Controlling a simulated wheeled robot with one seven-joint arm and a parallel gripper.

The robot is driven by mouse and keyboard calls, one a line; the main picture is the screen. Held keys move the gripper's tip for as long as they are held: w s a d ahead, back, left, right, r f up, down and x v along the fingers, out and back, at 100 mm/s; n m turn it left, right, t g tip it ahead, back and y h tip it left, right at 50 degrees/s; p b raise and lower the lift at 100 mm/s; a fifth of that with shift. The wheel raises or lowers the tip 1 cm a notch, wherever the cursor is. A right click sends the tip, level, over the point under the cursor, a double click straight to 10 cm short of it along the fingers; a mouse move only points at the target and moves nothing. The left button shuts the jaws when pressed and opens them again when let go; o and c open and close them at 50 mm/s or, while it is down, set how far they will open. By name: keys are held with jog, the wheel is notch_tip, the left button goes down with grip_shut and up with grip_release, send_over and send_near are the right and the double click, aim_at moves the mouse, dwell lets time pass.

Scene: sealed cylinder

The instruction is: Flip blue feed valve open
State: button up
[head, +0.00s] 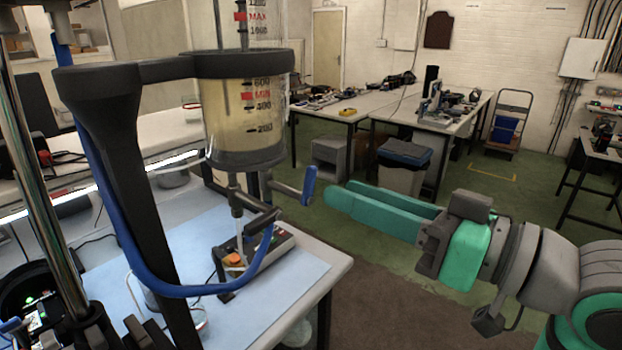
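A clear cylinder (245,120) with pale yellow liquid and a printed scale hangs in a black bracket (118,110). Below its base is dark valve pipework (243,202). A lever with a blue grip (309,186) sticks out to the right of the base, its grip pointing up at a slight tilt. I take this as the blue feed valve; whether it is open or shut inside does not show. My gripper (345,193) has two teal fingers, apart with a narrow gap and nothing between them. They point left toward the blue grip, just right of it and seemingly not touching.
A blue hose (125,240) loops down the bracket and under the valve. A control box with an orange button (233,259) stands on the light blue bench mat (290,290).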

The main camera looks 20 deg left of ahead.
aim_at(313, 180)
jog(key=x, duration=0.7)
jog(key=shift+w+a, duration=0.25)
jog(key=shift+s, duration=0.1)
jog(key=shift+a, duration=0.15)
grip_shut()
